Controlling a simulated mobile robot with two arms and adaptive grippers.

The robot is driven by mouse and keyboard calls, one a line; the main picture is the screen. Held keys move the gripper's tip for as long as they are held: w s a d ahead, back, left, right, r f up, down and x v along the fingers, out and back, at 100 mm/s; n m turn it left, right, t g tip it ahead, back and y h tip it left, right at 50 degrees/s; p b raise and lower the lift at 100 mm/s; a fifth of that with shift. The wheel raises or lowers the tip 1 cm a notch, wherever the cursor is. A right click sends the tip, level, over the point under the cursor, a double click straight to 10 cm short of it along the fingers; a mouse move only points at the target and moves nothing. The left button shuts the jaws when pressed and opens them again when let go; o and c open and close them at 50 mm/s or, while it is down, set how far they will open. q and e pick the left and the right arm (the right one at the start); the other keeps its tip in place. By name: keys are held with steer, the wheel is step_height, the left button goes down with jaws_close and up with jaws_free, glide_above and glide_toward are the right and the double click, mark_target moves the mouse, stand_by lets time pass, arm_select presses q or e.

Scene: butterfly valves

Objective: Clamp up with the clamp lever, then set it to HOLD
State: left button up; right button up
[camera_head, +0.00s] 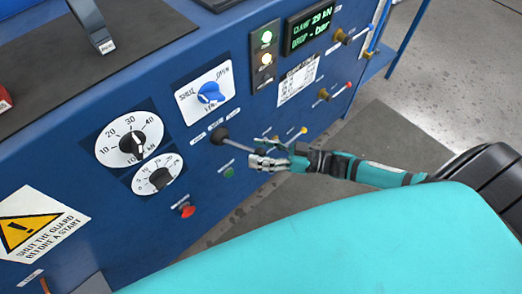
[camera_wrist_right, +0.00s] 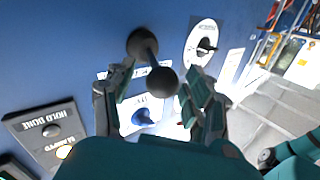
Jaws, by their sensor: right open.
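The clamp lever (camera_head: 238,145) comes out of a dark round boss on the blue panel. My right gripper (camera_head: 262,156) is at its outer end. In the right wrist view the lever's dark ball end (camera_wrist_right: 163,81) lies between the spread fingers of my right gripper (camera_wrist_right: 160,100), with a gap on each side. The fingers are open and not shut on it. The display (camera_head: 311,27) reads CLAMP 29 kN and DROP - bar. My left gripper is not in view.
A blue SHUT/OPEN knob (camera_head: 210,93) and two dials, the larger one (camera_head: 130,140) above the smaller (camera_head: 157,180), sit left of the lever. Free floor (camera_head: 420,65) lies to the right.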

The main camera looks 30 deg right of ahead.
steer(key=v, duration=1.2)
steer(key=s+d+f+m+h, duration=0.1)
steer(key=d+f+m+h, duration=0.4)
steer(key=f, duration=0.8)
steer(key=s+d+f+h, duration=0.1)
steer(key=d+f+h, duration=0.2)
steer(key=f+h, duration=0.65)
steer(key=s+a+f+m+g, duration=0.1)
steer(key=s+f+g, duration=0.1)
steer(key=s+f, duration=0.3)
steer(key=s+a+f+g, duration=0.1)
steer(key=s+f, duration=0.2)
steer(key=f, duration=0.5)
steer(key=s+a+f+g, duration=0.3)
steer(key=s+a, duration=0.2)
steer(key=s, duration=0.3)
steer(key=s+a+f+g, duration=0.3)
steer(key=s+a+f, duration=0.1)
steer(key=s, duration=0.4)
steer(key=shift+a+f+g, duration=0.2)
steer(key=shift+a+g, duration=0.1)
steer(key=shift+a, duration=0.2)
steer(key=shift+d, duration=0.15)
